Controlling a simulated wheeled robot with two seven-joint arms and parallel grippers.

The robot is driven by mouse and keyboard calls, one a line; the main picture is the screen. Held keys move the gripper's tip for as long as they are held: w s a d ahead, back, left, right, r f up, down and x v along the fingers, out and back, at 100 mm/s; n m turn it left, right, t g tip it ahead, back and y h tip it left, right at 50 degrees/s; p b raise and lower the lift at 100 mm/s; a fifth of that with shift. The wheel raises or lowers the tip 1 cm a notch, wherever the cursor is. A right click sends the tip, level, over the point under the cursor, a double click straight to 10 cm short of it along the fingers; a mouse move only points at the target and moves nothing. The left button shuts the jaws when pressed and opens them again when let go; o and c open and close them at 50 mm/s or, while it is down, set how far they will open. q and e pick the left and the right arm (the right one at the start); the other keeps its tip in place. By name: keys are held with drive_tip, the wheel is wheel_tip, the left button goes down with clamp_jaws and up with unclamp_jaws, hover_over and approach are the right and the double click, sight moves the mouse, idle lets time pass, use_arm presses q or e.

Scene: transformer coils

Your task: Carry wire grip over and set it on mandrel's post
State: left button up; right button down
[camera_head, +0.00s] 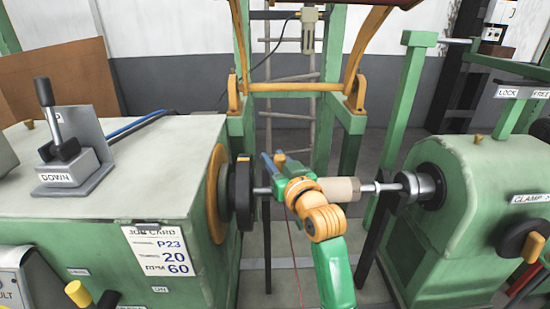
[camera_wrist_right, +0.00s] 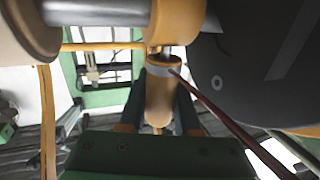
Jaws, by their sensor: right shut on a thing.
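The mandrel (camera_head: 340,189) lies level between the two machine heads, with a pale tan cylinder and thin metal shaft. My right gripper (camera_head: 271,165) is beside its left end, close to the dark faceplate (camera_head: 242,193). In the right wrist view the gripper (camera_wrist_right: 160,115) is shut on the wire grip (camera_wrist_right: 161,95), a tan rounded piece with a grey band. A short metal post (camera_wrist_right: 166,51) shows between the orange collar (camera_wrist_right: 178,18) and the wire grip's end. They look lined up; I cannot tell whether the post enters the grip. My left gripper is not in view.
A dark red wire (camera_wrist_right: 225,120) runs from the wire grip past the faceplate. The left green housing (camera_head: 110,165) carries a lever and job card. The tailstock (camera_head: 455,190) stands at right. A green frame with orange arms (camera_head: 295,88) is behind.

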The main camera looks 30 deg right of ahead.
drive_tip(key=shift+f, duration=0.3)
drive_tip(key=c, duration=0.5)
unclamp_jaws()
drive_tip(key=shift+s, duration=0.1)
drive_tip(key=shift+s+a, duration=0.1)
drive_tip(key=shift+s, duration=0.15)
drive_tip(key=b+v, duration=0.1)
drive_tip(key=v, duration=0.5)
drive_tip(key=shift+s+b, duration=0.25)
drive_tip(key=shift+b, duration=0.05)
